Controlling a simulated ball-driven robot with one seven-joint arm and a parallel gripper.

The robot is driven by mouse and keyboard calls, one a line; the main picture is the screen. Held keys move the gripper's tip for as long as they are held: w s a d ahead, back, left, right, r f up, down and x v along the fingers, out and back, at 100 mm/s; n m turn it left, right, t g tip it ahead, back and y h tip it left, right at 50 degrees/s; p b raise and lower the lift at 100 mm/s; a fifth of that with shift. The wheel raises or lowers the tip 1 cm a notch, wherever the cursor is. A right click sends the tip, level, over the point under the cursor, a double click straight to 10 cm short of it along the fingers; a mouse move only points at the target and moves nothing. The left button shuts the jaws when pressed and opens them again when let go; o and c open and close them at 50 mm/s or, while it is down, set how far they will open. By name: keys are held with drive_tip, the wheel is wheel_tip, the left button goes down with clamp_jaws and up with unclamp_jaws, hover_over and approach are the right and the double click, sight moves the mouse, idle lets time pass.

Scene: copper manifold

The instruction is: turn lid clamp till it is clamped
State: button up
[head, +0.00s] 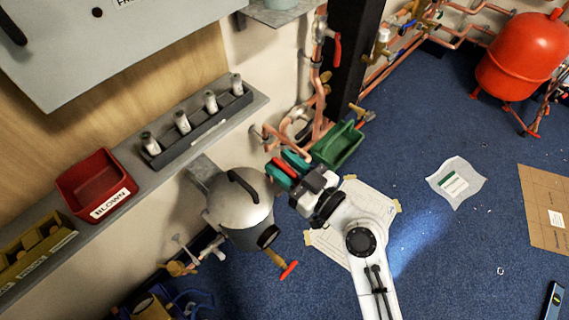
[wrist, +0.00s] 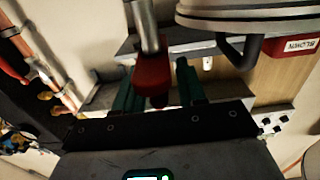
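A grey metal pot (head: 240,205) with a domed lid and a black handle stands at the shelf's right end. The wrist view shows part of it (wrist: 245,22) at top right. A red lever (wrist: 152,82) on a grey metal post, apparently the lid clamp, lies between my gripper's green fingers. A strip of this red lever (head: 283,167) also shows in the head view, right of the pot. My gripper (head: 285,169) is open, with one finger on each side of the lever. A narrow gap shows by the right finger in the wrist view; contact at the left finger is unclear.
A red-handled brass valve (head: 287,267) sticks out below the pot. A green bin (head: 337,145) and copper pipes are close behind my gripper. A red bin (head: 95,185) and a rack of jars (head: 196,125) sit on the shelf. Blue floor lies to the right.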

drive_tip(key=shift+c, duration=0.2)
clamp_jaws()
